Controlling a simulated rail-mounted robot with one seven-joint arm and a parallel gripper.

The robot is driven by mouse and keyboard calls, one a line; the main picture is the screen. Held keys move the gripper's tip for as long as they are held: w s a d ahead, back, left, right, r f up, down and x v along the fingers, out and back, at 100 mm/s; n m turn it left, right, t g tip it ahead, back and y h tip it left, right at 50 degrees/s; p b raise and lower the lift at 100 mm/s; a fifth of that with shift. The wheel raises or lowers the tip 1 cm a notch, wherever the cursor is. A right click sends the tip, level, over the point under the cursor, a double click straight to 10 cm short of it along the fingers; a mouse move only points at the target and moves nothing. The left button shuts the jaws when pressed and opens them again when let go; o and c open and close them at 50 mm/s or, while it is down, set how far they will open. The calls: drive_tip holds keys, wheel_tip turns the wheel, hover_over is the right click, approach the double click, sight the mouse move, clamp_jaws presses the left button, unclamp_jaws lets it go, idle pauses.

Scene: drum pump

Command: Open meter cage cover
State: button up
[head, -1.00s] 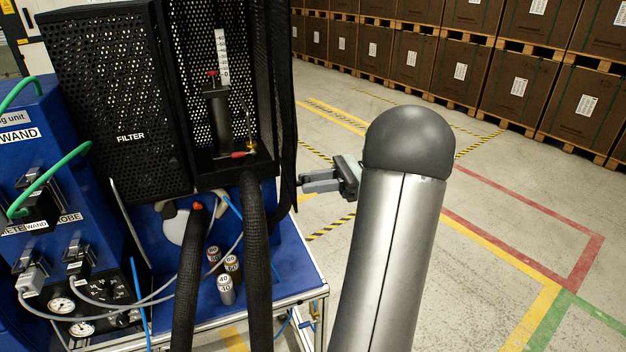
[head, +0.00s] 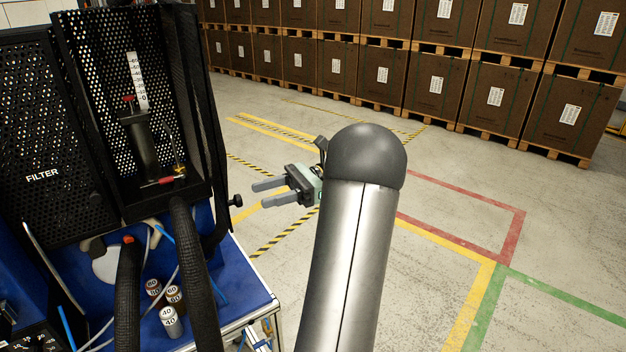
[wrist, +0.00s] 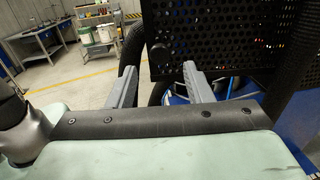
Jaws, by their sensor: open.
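The meter cage (head: 128,212) is a black perforated box at the left of the head view. Its front is uncovered, and the scale (head: 137,80) inside shows. The perforated cover (head: 205,130) stands out at the cage's right side, seen nearly edge-on. A black knob (head: 236,201) sticks out from the cover's right edge. My gripper (head: 260,195) is open and empty just right of the knob, apparently clear of it. In the wrist view, the perforated cover (wrist: 225,45) is beyond my open fingers (wrist: 159,70), with the dark knob (wrist: 158,54) between their tips.
The FILTER panel (head: 40,150) adjoins the cage on the left. Thick black hoses (head: 195,270) and small labelled canisters (head: 170,320) are in front, over the blue cart top (head: 240,290). Boxes on pallets (head: 380,75) line the back. The floor to the right is free.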

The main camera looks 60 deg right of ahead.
drive_tip(key=v, duration=1.2)
drive_tip(key=shift+p, duration=0.45)
